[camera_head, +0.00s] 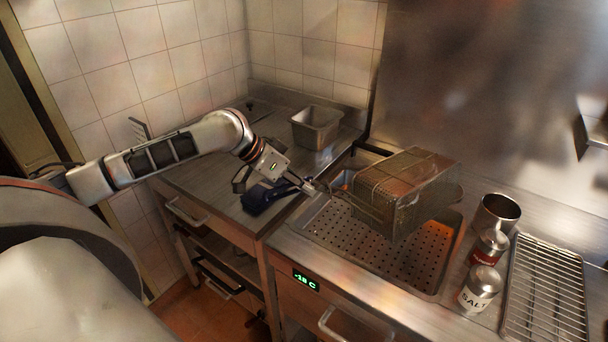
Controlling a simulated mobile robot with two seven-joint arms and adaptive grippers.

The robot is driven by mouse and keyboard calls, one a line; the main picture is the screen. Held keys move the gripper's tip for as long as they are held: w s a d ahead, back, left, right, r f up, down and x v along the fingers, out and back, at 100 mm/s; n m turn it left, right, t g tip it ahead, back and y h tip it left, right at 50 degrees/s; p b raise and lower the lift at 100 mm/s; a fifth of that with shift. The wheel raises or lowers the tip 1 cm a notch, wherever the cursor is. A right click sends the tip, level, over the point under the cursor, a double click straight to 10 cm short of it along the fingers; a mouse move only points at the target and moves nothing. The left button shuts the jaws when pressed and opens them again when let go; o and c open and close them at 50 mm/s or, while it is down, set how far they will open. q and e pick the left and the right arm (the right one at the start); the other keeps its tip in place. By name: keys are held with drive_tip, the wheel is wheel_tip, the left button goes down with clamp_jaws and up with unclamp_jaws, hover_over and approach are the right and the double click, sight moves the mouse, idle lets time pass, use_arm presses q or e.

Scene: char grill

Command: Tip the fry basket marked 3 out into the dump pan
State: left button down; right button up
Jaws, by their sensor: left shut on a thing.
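The wire fry basket (408,192) hangs tilted over the dump pan (438,283), a steel pan with a perforated bottom set in the counter. I cannot make out a number on the basket. My left gripper (314,187) is shut on the basket's handle, to the left of the basket, near the pan's left end. The basket hides part of the pan's far side. I cannot tell whether anything is inside the basket. No food shows on the visible part of the pan. My right gripper is not in view.
A steel container (316,127) stands on the back left counter. Right of the pan stand an open metal cup (496,212), a red-labelled shaker (488,247) and a salt shaker (479,290). A wire rack (546,290) lies at the far right. A green display (306,280) is on the front.

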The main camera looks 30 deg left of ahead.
use_arm(q)
drive_tip(key=shift+s+d+f+n+g+h+b, duration=0.15)
drive_tip(key=shift+d+f+n+h+b, duration=0.3)
drive_tip(key=shift+f, duration=0.65)
drive_tip(key=shift+s+d+f+n+g+h+b, duration=0.15)
drive_tip(key=shift+f+h, duration=0.55)
drive_tip(key=shift+f, duration=0.4)
drive_tip(key=shift+d+f+n+g+h+b, duration=0.1)
drive_tip(key=shift+d+f+n+h+b, duration=0.15)
drive_tip(key=shift+f+h, duration=0.6)
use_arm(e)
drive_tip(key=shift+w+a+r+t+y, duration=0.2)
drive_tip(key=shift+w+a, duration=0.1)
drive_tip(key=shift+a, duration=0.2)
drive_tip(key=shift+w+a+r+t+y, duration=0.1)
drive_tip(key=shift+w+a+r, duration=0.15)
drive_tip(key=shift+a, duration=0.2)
use_arm(q)
drive_tip(key=shift+f+y, duration=0.25)
drive_tip(key=shift+y, duration=0.05)
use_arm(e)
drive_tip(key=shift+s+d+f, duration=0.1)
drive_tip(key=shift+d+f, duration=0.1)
